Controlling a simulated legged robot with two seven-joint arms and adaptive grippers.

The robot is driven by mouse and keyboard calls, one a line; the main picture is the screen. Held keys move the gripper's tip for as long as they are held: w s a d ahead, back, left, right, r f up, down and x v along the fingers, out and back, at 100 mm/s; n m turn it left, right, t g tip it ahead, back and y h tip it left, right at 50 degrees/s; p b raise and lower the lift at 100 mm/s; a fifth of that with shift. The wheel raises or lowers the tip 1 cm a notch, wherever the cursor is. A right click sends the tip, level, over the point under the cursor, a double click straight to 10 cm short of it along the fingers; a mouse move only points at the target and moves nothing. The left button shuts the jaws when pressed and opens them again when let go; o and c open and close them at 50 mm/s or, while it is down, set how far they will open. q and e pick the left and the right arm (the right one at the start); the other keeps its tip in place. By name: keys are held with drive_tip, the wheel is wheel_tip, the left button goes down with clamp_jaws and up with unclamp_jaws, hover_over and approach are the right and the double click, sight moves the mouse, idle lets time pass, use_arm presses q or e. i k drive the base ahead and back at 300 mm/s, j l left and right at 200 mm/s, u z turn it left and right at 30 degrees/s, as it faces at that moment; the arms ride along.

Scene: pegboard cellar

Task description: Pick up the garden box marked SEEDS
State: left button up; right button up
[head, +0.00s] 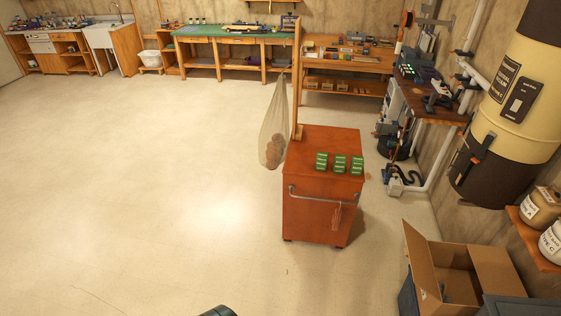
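Three small green boxes stand in a row on top of an orange-red wooden cart (310,205): a left one (321,161), a middle one (340,164) and a right one (357,166). Each has pale marking bands, but the lettering is too small to read, so I cannot tell which is marked SEEDS. The cart is some distance ahead, right of centre. Neither of my grippers can be made out. Only a dark rounded piece shows at the bottom edge, and I cannot tell what it is.
A net bag (273,135) hangs at the cart's left beside a wooden post. The cart has a front rail (320,199). An open cardboard box (475,270) stands at lower right. Workbenches (235,38) line the back wall. The floor (150,170) is clear ahead and left.

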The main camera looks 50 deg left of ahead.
sight(339, 160)
drive_tip(key=u, duration=1.25)
drive_tip(key=i+j+z, duration=0.15)
drive_tip(key=i+j, duration=2)
drive_tip(key=j, duration=0.1)
